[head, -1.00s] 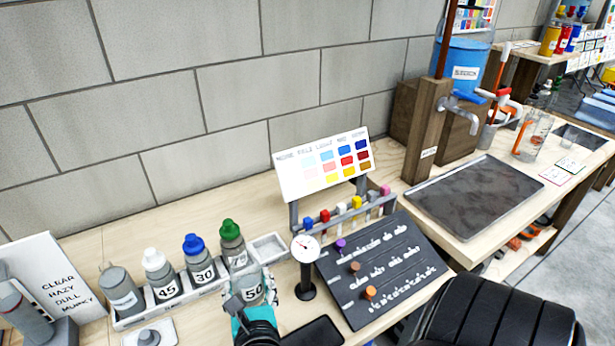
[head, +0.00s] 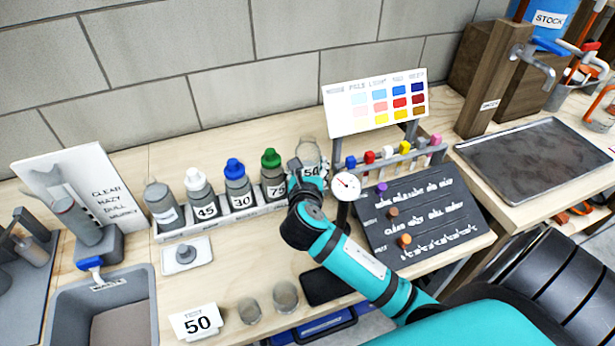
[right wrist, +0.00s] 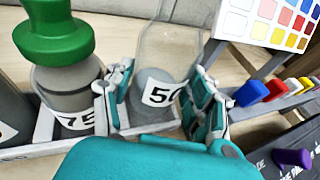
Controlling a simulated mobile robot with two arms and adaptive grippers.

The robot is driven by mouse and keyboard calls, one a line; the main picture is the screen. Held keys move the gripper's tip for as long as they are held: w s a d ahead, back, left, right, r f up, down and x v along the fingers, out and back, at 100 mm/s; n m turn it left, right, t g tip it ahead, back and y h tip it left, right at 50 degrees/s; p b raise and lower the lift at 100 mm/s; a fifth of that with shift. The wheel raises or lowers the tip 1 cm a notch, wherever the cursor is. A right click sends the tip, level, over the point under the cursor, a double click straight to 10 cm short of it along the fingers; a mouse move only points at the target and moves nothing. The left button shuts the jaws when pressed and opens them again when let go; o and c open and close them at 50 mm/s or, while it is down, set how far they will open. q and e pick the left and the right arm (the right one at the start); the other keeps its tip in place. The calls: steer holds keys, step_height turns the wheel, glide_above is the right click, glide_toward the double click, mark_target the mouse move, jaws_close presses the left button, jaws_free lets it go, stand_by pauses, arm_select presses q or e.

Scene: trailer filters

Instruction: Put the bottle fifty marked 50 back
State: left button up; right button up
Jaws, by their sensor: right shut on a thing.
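The bottle marked 50 (head: 309,152) is clear with grey contents low in it, and no cap shows on it. It stands upright at the right end of the bottle rack (head: 178,233), right of the green-capped bottle 75 (head: 273,176). My right gripper (head: 308,180) is shut on it. In the right wrist view the fingers (right wrist: 155,100) are on both sides of bottle 50 (right wrist: 158,90), with the rack (right wrist: 45,128) behind and below. I cannot tell whether its base touches the rack floor. My left gripper is not in view.
Bottles 45 (head: 202,195) and 30 (head: 238,187) stand left of bottle 75. A round dial gauge (head: 346,185) stands close to the right of my gripper, before the colour chart (head: 375,103). A card reading 50 (head: 198,322) and two cups are at the front.

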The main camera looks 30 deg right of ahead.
steer(key=shift+d+f+b, duration=0.1)
steer(key=shift+f+b, duration=0.2)
steer(key=shift+f, duration=1.45)
steer(key=o, duration=1.3)
steer(key=shift+f, duration=0.15)
steer(key=v, duration=1.2)
